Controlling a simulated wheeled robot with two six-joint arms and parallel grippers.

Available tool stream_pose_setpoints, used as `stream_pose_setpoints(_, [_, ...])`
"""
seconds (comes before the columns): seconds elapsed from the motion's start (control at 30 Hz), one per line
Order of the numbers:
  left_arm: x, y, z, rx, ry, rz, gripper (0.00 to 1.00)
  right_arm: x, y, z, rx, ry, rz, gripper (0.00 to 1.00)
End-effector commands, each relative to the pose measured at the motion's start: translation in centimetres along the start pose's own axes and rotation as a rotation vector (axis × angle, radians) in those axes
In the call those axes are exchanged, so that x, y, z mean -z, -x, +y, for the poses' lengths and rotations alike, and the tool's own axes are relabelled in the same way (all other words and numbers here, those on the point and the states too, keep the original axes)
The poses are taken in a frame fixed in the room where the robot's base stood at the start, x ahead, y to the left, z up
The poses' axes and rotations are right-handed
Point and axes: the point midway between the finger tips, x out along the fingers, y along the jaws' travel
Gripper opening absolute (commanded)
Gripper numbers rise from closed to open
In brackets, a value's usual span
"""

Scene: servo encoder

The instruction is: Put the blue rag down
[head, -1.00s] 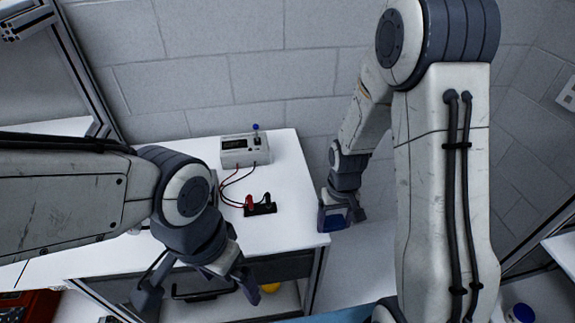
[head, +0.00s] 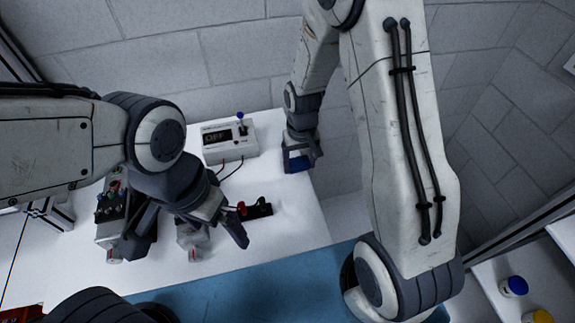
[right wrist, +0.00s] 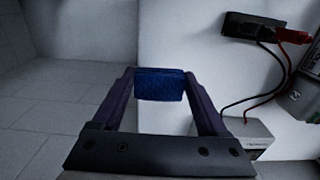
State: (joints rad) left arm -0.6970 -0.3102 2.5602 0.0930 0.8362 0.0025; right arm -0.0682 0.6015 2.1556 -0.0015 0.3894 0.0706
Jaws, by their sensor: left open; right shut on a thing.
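The blue rag (right wrist: 160,85) is a small folded blue block in the right wrist view, pinched between the two fingers of my right gripper (right wrist: 160,88). In the head view the rag (head: 298,164) shows at the tips of my right gripper (head: 300,160), at the right edge of the white table (head: 290,215). I cannot tell whether the rag touches the table. My left gripper (head: 185,240) is open and empty, over the left part of the table.
A white meter box (head: 229,140) reading OFF stands at the table's back. Its leads run to a black terminal block (head: 258,209). Another device (head: 112,215) and a small grey part (head: 193,240) are near my left gripper. The table's right front is clear.

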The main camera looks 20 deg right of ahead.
Motion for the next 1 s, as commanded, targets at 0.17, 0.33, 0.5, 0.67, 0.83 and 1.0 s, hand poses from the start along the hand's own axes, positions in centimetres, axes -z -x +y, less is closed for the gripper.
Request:
stream_pose_setpoints(0.17, [0.1,1.3,0.1,0.000,0.000,0.000,1.00,2.4,-1.6,-2.0,0.000,0.002,-0.001,0.06])
stream_pose_setpoints(0.33, [0.1,1.6,0.1,0.000,0.000,0.000,1.00,3.1,-2.6,-2.5,0.000,-0.002,0.000,0.06])
stream_pose_setpoints(0.5, [0.1,2.6,0.2,0.000,-0.002,0.000,1.00,3.0,-4.7,-2.4,0.000,-0.003,-0.004,0.06])
stream_pose_setpoints(0.67, [0.2,3.1,0.2,0.000,-0.003,0.000,1.00,3.1,-6.2,-2.4,0.000,-0.003,-0.001,0.06])
stream_pose_setpoints(0.83, [0.2,3.0,0.2,0.000,-0.003,0.000,1.00,3.1,-6.4,-2.4,0.000,-0.003,0.001,0.06])
stream_pose_setpoints(1.0, [0.1,2.7,0.2,0.000,-0.003,0.000,1.00,3.1,-6.7,-2.4,0.000,-0.003,0.001,0.06])
